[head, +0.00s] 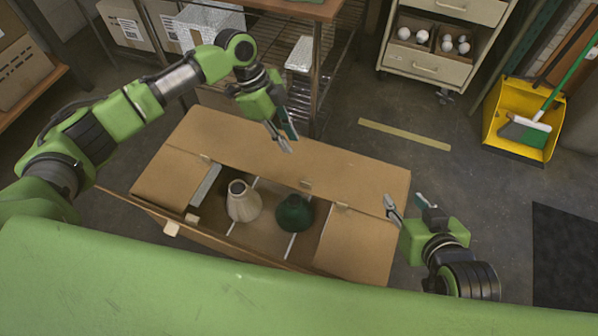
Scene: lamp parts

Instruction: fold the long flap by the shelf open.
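The cardboard box stands on the floor in the middle of the head view. Its long flap by the shelf (285,151) lies flat over the far half of the opening. Its near edge crosses the two short flaps, left (168,182) and right (360,245), which lie inward over the box ends. The near long flap (215,243) is folded outward. My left gripper (288,139) is open and empty at the long flap's far side; I cannot tell whether it touches. My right gripper (408,203) is open and empty beside the box's right end.
A beige lamp part (243,203) and a dark green one (294,214) sit in the box between white dividers. A wire shelf (340,45) stands behind, a drawer cabinet (440,65) at the back. A yellow dustpan (522,115) stands right.

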